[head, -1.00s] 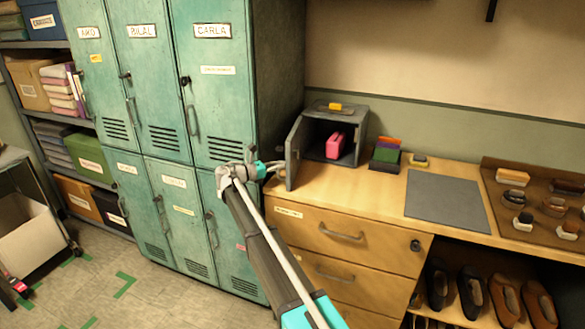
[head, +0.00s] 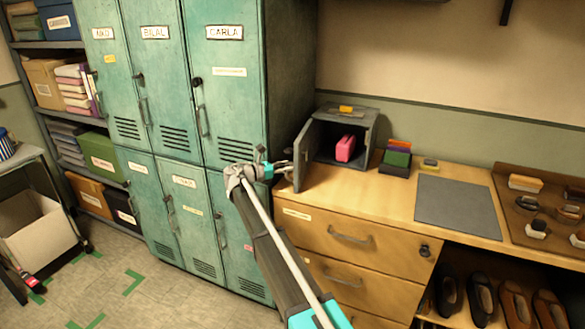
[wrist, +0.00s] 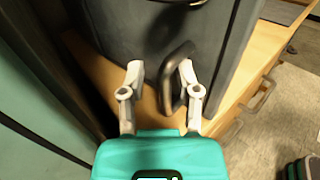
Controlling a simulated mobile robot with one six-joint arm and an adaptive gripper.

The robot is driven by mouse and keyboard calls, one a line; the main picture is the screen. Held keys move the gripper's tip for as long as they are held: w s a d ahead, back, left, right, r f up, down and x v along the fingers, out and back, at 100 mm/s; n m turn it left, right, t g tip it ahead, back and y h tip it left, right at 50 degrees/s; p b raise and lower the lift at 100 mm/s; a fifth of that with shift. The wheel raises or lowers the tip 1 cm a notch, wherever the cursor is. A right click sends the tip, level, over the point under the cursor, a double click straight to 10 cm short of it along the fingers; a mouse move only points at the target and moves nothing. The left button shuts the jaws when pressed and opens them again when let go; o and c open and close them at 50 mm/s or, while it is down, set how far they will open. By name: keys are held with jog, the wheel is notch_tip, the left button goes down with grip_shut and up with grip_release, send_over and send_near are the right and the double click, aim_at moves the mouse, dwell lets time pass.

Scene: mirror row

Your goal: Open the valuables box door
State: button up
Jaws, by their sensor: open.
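The valuables box (head: 372,138) is a dark grey box on the wooden counter, right of the lockers. Its door (head: 303,155) stands swung open to the left, and a pink item (head: 345,148) shows inside. In the wrist view the door (wrist: 160,35) fills the upper middle, with a dark curved handle (wrist: 173,78) on its face. My gripper (wrist: 160,68) is open. Its two fingers are apart, with the handle between them, nearer the right finger; I cannot tell if they touch. In the head view my gripper (head: 275,166) is at the door's outer left side.
Green lockers (head: 225,90) stand close on the left of my gripper. The counter (head: 385,192) holds a dark card stand (head: 395,162), a grey mat (head: 458,207) and a brown tray (head: 508,212). Drawers (head: 350,243) are below.

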jog(key=shift+a+r, duration=0.1)
jog(key=shift+a, duration=0.55)
jog(key=shift+s+a+r, duration=0.1)
jog(key=shift+a+r, duration=0.05)
jog(key=shift+a, duration=0.3)
jog(key=shift+w+a, duration=0.15)
jog(key=shift+a, duration=0.6)
jog(key=shift+w+a, duration=0.1)
jog(key=shift+a, duration=0.65)
jog(key=shift+w+a+r, duration=0.1)
jog(key=shift+a, duration=0.55)
jog(key=shift+c, duration=0.7)
jog(key=shift+o, duration=0.7)
jog(key=shift+w+a, duration=0.1)
jog(key=shift+a, duration=0.6)
jog(key=shift+w+a+f, duration=0.1)
jog(key=shift+a, duration=1.9)
jog(key=shift+w+a+f, duration=0.1)
jog(key=shift+a, duration=1.85)
jog(key=shift+s, duration=0.15)
